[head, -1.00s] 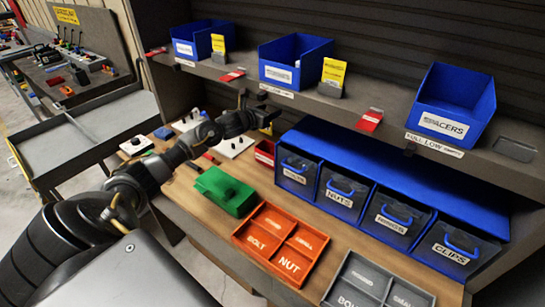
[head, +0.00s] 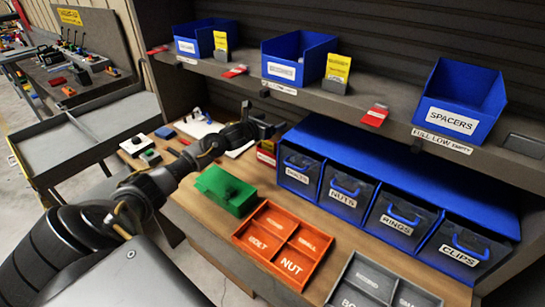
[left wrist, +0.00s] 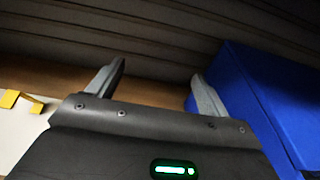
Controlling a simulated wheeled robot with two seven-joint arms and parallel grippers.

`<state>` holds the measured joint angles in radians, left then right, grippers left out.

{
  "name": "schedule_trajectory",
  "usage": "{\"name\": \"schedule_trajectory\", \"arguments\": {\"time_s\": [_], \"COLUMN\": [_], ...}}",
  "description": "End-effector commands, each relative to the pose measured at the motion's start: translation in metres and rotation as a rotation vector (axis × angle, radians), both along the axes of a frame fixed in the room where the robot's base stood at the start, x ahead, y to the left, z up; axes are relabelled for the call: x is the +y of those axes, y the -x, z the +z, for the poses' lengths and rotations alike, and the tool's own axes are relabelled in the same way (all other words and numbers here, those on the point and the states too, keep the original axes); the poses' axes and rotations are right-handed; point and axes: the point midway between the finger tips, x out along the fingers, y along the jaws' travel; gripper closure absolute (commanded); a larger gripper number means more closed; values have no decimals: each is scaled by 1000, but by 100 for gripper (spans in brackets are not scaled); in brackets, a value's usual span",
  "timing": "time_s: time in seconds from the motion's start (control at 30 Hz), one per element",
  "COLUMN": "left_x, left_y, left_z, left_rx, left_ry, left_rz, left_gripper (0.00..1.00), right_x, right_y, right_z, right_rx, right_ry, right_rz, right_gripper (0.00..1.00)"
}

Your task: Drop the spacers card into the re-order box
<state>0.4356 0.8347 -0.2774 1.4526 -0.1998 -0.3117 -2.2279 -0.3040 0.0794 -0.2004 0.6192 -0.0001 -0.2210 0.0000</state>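My left gripper (head: 262,126) is above and behind the small red box (head: 265,157) on the bench. In the left wrist view its two fingers (left wrist: 155,85) stand wide apart with nothing between them. A small piece of yellow (head: 268,146) shows at the top of the red box, below the gripper; it looks like the card standing in the box, but its print is too small to read. The blue spacers bin (head: 450,121) stands on the shelf at the right, with no yellow card beside it. My right gripper is not in view.
Other blue bins and yellow cards (head: 337,70) stand on the shelf (head: 300,97) above the arm. A blue drawer unit (head: 390,165) is right of the red box. A green box (head: 225,190) and an orange tray (head: 247,225) lie in front.

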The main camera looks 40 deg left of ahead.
Motion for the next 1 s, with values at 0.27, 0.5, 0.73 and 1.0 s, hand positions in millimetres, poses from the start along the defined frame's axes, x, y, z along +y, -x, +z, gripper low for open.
{"name": "schedule_trajectory", "arguments": {"time_s": [0.27,0.5,0.73,1.0], "left_x": [0,0,-2,-2], "left_y": [2,34,78,103], "left_z": [0,3,12,19], "left_rx": [1,1,3,2], "left_ry": [-1,-7,-5,-1], "left_rz": [0,-2,-3,0], "left_gripper": [21,21,21,21], "right_x": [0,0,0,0], "right_y": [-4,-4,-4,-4], "right_z": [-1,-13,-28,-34], "right_rx": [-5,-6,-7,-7], "right_ry": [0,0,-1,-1], "right_rz": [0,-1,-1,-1], "right_gripper": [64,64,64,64]}}
